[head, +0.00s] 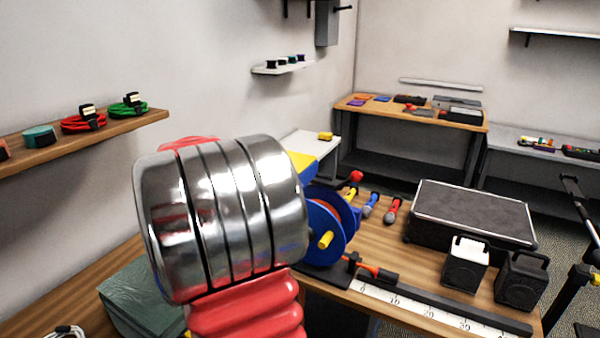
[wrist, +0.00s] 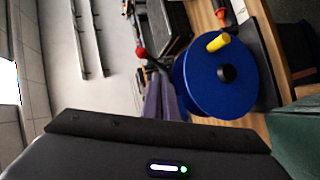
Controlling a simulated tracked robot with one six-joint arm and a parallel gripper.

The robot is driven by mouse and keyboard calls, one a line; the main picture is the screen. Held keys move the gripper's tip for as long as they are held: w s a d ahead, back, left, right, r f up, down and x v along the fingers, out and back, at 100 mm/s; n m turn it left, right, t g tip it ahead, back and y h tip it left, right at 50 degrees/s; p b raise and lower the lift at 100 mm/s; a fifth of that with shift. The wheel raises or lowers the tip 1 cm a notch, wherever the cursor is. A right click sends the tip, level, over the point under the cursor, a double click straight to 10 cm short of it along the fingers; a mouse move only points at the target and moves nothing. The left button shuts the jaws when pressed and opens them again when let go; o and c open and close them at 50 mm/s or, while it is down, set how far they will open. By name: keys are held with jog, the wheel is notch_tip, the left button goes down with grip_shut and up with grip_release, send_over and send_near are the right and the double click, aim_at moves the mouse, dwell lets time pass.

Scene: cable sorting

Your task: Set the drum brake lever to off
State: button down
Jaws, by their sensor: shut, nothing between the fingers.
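The cable drum (head: 338,222) is a blue reel with a yellow crank knob (head: 326,240). It stands on the wooden bench, partly hidden by my arm. In the wrist view the drum (wrist: 215,85) shows its blue face. A red ball knob (head: 356,176), which looks like the brake lever's end, sticks up behind the drum. The wrist view also shows the red knob (wrist: 141,53), just beyond my fingertips. My gripper (wrist: 161,74) is shut and empty beside the drum. Contact with the lever cannot be told. My arm hides the gripper in the head view.
Tools with blue (head: 371,204) and red handles lie right of the drum. A black case (head: 470,215), two small boxes and a ruler strip (head: 425,308) take up the bench's right part. A shelf (head: 90,138) with coiled cables hangs at left.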

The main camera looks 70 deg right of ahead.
aim_at(346, 182)
jog(key=d, duration=0.1)
jog(key=s+d+g, duration=0.1)
jog(key=d, duration=0.1)
jog(key=s+d+r+m+g, duration=0.1)
jog(key=d, duration=0.1)
jog(key=shift+d+r+h, duration=0.1)
jog(key=shift+d+h, duration=0.05)
jog(key=shift+h, duration=0.25)
jog(key=x, duration=1)
